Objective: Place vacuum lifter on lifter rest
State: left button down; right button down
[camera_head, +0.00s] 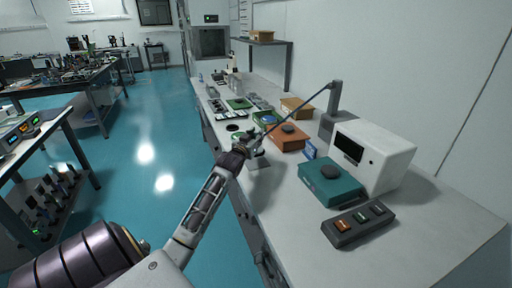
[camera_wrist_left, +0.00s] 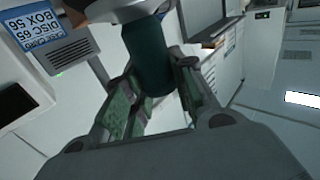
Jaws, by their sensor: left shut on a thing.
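My left gripper (camera_head: 254,148) is over the front part of the white bench in the head view, seen from behind. In the left wrist view the same gripper (camera_wrist_left: 155,100) is shut on a dark green cylindrical handle (camera_wrist_left: 150,52), which I take to be the vacuum lifter. A pale grey part (camera_wrist_left: 128,10) joins the handle's end at the picture's top edge. In the head view the gripper mostly hides the lifter. I cannot tell which thing is the lifter rest. My right gripper is not in view.
A grey post (camera_head: 335,98) with a thin slanting rod stands behind the gripper. Orange box (camera_head: 287,142), teal box (camera_head: 328,190), white instrument (camera_head: 385,155) and a dark button panel (camera_head: 358,226) fill the right side. Small trays (camera_head: 238,103) lie farther back. The bench front is bare.

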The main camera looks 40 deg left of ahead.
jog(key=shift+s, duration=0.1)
pick_arm(q)
jog(key=shift+f, duration=0.35)
notch_tip(320, 180, down, 3)
jog(key=shift+r, duration=0.1)
jog(key=shift+f+b, duration=0.3)
jog(key=shift+f, duration=0.4)
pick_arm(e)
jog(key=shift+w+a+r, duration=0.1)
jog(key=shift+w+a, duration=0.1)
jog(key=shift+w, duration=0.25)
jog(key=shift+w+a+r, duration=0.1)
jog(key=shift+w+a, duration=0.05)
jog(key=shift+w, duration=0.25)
pick_arm(q)
jog(key=c, duration=1.5)
grip_release()
jog(key=o, duration=0.4)
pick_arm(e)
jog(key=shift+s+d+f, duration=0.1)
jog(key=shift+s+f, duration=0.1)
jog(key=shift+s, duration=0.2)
